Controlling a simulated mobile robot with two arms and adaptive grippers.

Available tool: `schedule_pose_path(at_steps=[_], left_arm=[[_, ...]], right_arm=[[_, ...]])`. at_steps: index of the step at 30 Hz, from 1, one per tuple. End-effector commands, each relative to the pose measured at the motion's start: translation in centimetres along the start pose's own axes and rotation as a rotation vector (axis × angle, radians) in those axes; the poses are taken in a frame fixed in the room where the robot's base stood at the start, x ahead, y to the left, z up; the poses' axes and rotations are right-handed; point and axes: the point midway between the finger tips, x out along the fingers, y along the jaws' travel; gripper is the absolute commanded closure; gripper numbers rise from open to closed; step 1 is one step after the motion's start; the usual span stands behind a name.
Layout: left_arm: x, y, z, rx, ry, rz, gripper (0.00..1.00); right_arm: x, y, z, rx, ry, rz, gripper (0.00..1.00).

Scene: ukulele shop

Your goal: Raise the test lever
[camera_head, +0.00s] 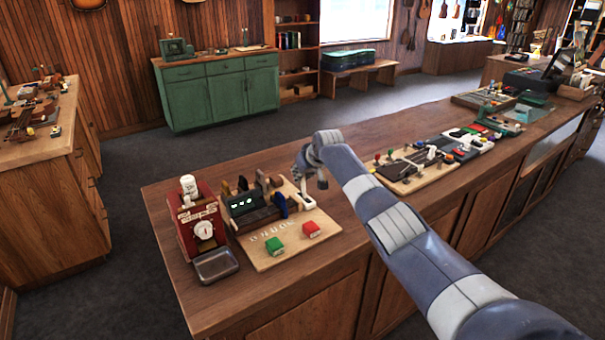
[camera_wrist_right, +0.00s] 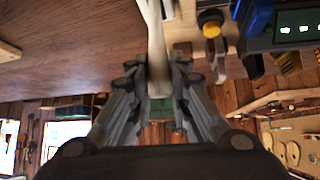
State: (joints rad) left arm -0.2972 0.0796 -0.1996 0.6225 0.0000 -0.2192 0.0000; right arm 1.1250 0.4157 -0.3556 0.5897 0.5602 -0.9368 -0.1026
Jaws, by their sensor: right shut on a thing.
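The test lever, a pale cream handle (camera_head: 305,197), stands at the right side of a wooden test board (camera_head: 266,262) on the long counter. My right gripper (camera_head: 311,184) reaches over the counter to it. In the right wrist view the lever (camera_wrist_right: 155,35) runs down between the fingers of my gripper (camera_wrist_right: 160,82), which are shut on it. The fingers partly hide its lower part in that view. My left gripper is not in view.
The board carries a dark unit with a green display (camera_head: 243,204), a green button (camera_head: 274,246) and a red button (camera_head: 311,229). A red dispenser (camera_head: 203,228) with a metal tray (camera_head: 216,265) stands left. Another lever board (camera_head: 410,180) lies right, near my forearm.

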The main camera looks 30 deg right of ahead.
Motion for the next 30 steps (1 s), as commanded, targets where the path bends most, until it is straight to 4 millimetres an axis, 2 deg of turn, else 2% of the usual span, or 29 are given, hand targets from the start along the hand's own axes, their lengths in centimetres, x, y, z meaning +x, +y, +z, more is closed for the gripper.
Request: schedule_pose_path(at_steps=[5,24,25,27,30], left_arm=[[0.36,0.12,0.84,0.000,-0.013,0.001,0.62],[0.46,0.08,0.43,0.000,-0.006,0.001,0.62],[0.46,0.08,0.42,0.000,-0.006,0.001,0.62],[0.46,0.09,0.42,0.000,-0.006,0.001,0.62],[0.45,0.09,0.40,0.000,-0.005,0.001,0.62]], right_arm=[[0.15,-0.20,-0.40,0.002,0.015,-0.003,1.00],[0.22,-0.28,-0.46,0.004,0.018,-0.004,1.00],[0.22,-0.28,-0.46,0.004,0.018,-0.005,0.76],[0.22,-0.28,-0.43,0.003,0.017,-0.005,0.62],[0.25,-0.23,-0.34,0.003,0.015,-0.004,0.62]])
